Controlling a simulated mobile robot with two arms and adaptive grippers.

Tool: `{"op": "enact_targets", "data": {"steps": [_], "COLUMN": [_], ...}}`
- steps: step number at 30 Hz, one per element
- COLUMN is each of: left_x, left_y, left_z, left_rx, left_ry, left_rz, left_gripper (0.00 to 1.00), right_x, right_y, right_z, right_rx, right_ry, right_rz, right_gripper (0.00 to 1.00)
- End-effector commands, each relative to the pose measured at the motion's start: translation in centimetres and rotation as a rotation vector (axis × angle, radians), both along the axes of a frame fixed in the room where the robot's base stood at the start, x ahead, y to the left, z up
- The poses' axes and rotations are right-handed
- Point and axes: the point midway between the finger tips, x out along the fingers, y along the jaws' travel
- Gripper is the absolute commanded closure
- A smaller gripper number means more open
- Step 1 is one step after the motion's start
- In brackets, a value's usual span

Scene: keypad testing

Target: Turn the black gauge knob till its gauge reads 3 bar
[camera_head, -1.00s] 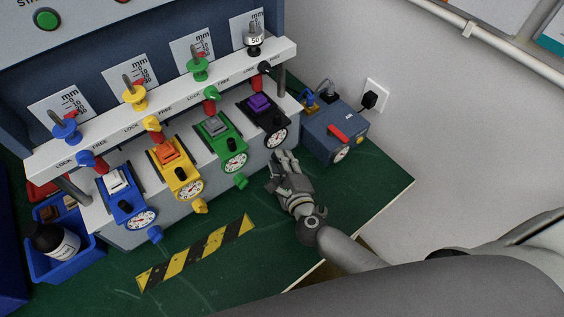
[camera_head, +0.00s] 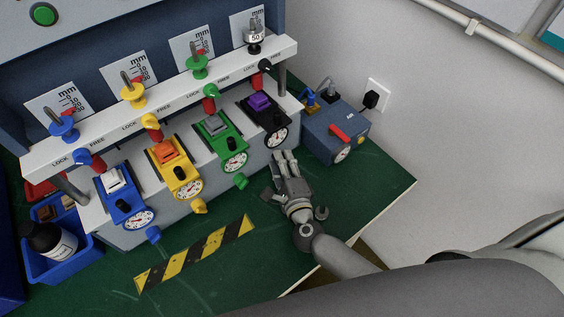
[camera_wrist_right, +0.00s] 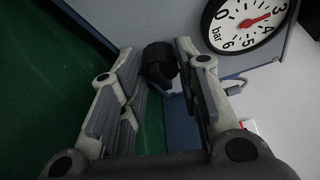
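The black gauge knob (camera_wrist_right: 159,65) shows in the right wrist view between the fingers of my right gripper (camera_wrist_right: 157,62). The fingers are apart, with a gap on the knob's left; I cannot tell whether the right finger touches it. The gauge (camera_wrist_right: 245,23) at the upper right is marked in bar, and its red needle points between 3 and 4, nearer 3. In the head view, my right gripper (camera_head: 284,158) is just below the black unit's gauge (camera_head: 277,137) and hides the knob. My left gripper is not in view.
The black unit (camera_head: 262,114) has a purple switch. Green (camera_head: 216,137), yellow (camera_head: 177,172) and blue (camera_head: 117,198) units stand to its left. A blue-grey box (camera_head: 326,126) with a red lever is close on the right. The green table (camera_head: 350,195) is clear in front.

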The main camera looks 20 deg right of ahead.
Motion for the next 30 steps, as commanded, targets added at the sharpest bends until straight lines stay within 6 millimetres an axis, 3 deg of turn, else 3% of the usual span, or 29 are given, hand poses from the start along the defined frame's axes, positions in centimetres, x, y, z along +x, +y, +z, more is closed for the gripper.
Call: {"op": "enact_targets", "data": {"steps": [4,17,30], "left_x": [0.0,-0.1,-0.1], "left_y": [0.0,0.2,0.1], "left_z": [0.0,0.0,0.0], "left_rx": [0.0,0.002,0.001], "left_ry": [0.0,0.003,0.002], "left_rz": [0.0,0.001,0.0], "left_gripper": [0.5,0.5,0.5], "right_x": [0.0,-0.9,-8.9], "right_y": [0.0,0.0,0.2], "right_z": [-0.1,0.1,1.0], "right_rx": [0.0,0.0,0.0], "right_ry": [0.001,0.001,0.003], "right_rz": [0.0,0.001,0.0], "right_gripper": [0.49,0.49,0.49]}}
